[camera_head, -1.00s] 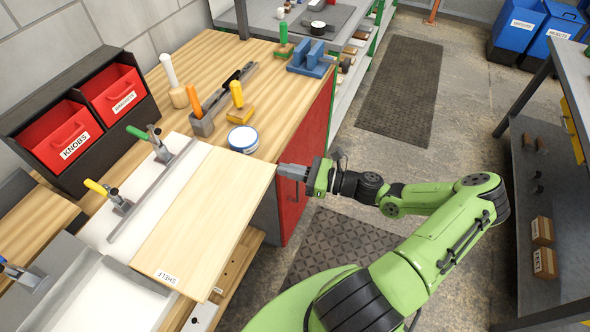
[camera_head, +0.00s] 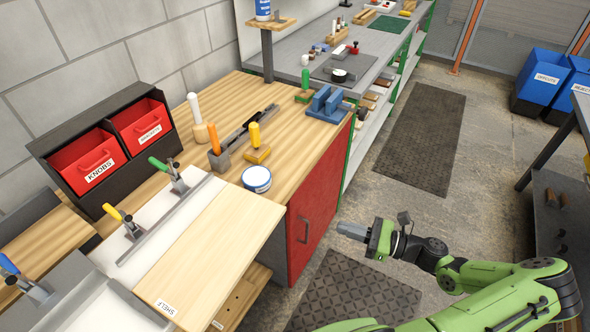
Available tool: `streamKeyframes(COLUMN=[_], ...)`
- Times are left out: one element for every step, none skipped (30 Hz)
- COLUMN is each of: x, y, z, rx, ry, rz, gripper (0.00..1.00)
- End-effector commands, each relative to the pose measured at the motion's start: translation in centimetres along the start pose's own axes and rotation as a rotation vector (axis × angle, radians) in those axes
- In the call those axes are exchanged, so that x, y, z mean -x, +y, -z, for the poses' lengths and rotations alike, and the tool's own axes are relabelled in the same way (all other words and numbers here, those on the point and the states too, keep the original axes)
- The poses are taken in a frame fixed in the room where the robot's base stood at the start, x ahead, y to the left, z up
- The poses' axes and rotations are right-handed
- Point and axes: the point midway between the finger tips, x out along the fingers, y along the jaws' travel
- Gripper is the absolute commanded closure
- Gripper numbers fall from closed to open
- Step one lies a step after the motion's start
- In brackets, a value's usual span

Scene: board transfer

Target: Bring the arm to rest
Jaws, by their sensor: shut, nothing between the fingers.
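My gripper (camera_head: 352,231) is at the end of my green arm (camera_head: 490,290), right of the workbench (camera_head: 290,130). It points left toward the red cabinet front (camera_head: 310,200), with a gap between them in the picture. Its grey fingers are together with nothing held. The arm reaches in from the lower right, above the floor. The board marked SHELF (camera_head: 215,245) lies on the white fixture (camera_head: 118,252) at the left, apart from my gripper.
Red bins (camera_head: 92,160) stand at the back left. Several clamps and tools, a round tin (camera_head: 257,179) and a blue block (camera_head: 328,104) sit on the bench. Floor mats (camera_head: 412,140) lie on the open floor. A dark shelf unit (camera_head: 562,215) stands at the right.

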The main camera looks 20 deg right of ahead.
Motion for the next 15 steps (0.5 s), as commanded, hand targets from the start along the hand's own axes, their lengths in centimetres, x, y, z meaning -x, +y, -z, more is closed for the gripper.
streamKeyframes(x=[0.0, 0.0, 0.0, -0.1, -0.2, -0.6, -1.0, -1.5, -2.1, -2.6, -3.0, -3.4, -3.6, -3.8, -4.0], y=[0.0, 0.0, 0.0, 0.0, 0.1, 0.5, 0.9, 1.4, 2.2, 2.9, 3.7, 4.6, 5.2, 5.7, 6.4], z=[0.0, 0.0, 0.0, 0.0, 0.0, 0.0, 0.0, 0.0, 0.0, -0.1, -0.2, -0.4, -0.6, -0.9, -1.5], rx=[0.000, 0.000, 0.000, 0.002, 0.008, 0.024, 0.045, 0.074, 0.124, 0.170, 0.220, 0.290, 0.345, 0.401, 0.479], ry=[0.000, 0.000, 0.000, 0.004, 0.014, 0.043, 0.077, 0.121, 0.193, 0.251, 0.312, 0.388, 0.441, 0.492, 0.557], rz=[0.000, 0.000, 0.000, -0.004, -0.014, -0.045, -0.080, -0.125, -0.202, -0.267, -0.336, -0.427, -0.493, -0.557, -0.641], gripper=[1.00, 1.00, 1.00, 1.00, 1.00, 1.00, 1.00, 1.00, 1.00, 1.00, 1.00, 1.00, 1.00, 1.00, 1.00])
